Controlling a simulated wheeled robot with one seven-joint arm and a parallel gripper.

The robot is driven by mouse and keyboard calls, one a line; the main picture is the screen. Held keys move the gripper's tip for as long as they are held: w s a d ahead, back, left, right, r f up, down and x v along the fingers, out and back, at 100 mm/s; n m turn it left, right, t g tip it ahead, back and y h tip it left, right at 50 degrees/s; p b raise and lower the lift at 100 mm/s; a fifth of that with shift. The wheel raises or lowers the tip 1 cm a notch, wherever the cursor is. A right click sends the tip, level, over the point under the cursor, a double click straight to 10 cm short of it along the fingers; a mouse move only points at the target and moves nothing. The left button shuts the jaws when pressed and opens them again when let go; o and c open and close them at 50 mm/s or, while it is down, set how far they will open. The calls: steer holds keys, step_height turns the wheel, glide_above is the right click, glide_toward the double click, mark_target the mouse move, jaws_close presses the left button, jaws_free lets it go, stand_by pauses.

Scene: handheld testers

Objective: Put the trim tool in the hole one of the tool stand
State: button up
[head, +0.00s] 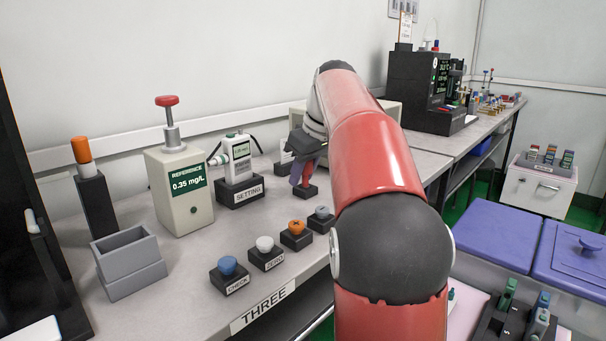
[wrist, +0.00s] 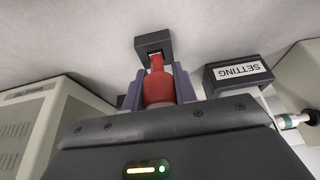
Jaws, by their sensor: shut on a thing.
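My gripper (head: 303,168) is shut on a red-handled tool, which I take to be the trim tool (wrist: 158,88). Its purple fingers grip the red handle from both sides in the wrist view. The narrow end of the tool meets the opening of a small black block (wrist: 153,41), probably the tool stand. I cannot tell how deep the tip sits in it. The black block (head: 307,191) also shows below my gripper in the head view. My arm and gripper hide much of the tool there.
Close by stands a black block marked SETTING (head: 240,193) with a white meter (head: 239,155) on it. A beige REFERENCE box (head: 182,205), grey holder (head: 128,258) and several button blocks (head: 267,254) stand to the left. Open bench lies between them.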

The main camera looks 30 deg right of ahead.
steer(key=shift+f, duration=0.15)
steer(key=o, duration=1)
steer(key=shift+c, duration=0.2)
steer(key=p+v, duration=0.4)
steer(key=v, duration=0.8)
steer(key=shift+r, duration=0.25)
